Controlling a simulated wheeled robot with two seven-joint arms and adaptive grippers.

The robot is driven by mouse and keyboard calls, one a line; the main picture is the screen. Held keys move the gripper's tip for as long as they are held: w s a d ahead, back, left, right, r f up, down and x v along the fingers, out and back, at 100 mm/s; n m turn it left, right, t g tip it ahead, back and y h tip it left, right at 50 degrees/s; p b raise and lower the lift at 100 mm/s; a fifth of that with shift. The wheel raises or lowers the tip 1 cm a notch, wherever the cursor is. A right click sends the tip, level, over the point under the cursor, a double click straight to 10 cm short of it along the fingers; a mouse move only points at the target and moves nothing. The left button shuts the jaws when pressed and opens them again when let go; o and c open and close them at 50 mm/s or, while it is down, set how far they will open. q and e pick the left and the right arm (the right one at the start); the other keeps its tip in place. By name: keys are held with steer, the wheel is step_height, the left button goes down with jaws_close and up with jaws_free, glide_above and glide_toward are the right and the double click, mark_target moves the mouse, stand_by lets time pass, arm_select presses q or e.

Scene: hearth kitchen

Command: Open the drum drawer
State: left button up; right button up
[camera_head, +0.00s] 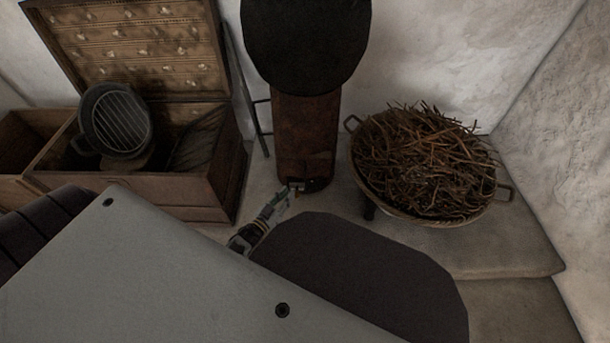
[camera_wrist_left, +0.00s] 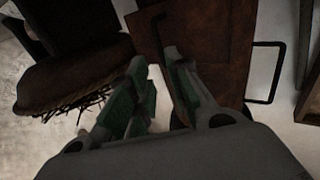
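The rusty brown drum (camera_head: 306,135) stands against the wall in the head view, under a large black round top. A small dark opening or drawer front (camera_head: 309,184) shows low on its front; I cannot tell how far it is out. My left gripper (camera_head: 287,196) is just in front of the drum's base. In the left wrist view the gripper's green-padded fingers (camera_wrist_left: 155,60) are apart, with nothing clearly between them. The drum's brown surface (camera_wrist_left: 205,40) lies beyond the fingers, with a dark thin handle by its edge. Contact cannot be told. My right gripper is not in view.
A basket of twigs (camera_head: 425,165) stands right of the drum. An open wooden chest (camera_head: 180,195) with a round grill pot (camera_head: 117,122) is at left. A dark metal frame (camera_head: 250,95) stands between chest and drum. My own arm covers the lower left.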

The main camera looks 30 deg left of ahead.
mark_target(305, 179)
arm_select(q)
steer(key=shift+w+d+b, duration=0.3)
steer(key=shift+w+b, duration=0.55)
steer(key=shift+w, duration=1.3)
steer(key=shift+w+d+b, duration=0.3)
steer(key=shift+w+b, duration=0.5)
steer(key=shift+w, duration=1.3)
steer(key=shift+w+d+b, duration=0.3)
steer(key=shift+w+b, duration=0.55)
steer(key=shift+w, duration=1.3)
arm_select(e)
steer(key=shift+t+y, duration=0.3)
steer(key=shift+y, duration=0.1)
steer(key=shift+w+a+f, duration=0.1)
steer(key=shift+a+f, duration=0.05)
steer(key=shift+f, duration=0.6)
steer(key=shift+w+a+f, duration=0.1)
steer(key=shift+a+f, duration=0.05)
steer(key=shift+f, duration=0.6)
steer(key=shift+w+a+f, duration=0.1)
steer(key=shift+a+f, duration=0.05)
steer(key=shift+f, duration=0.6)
arm_select(q)
jaws_close()
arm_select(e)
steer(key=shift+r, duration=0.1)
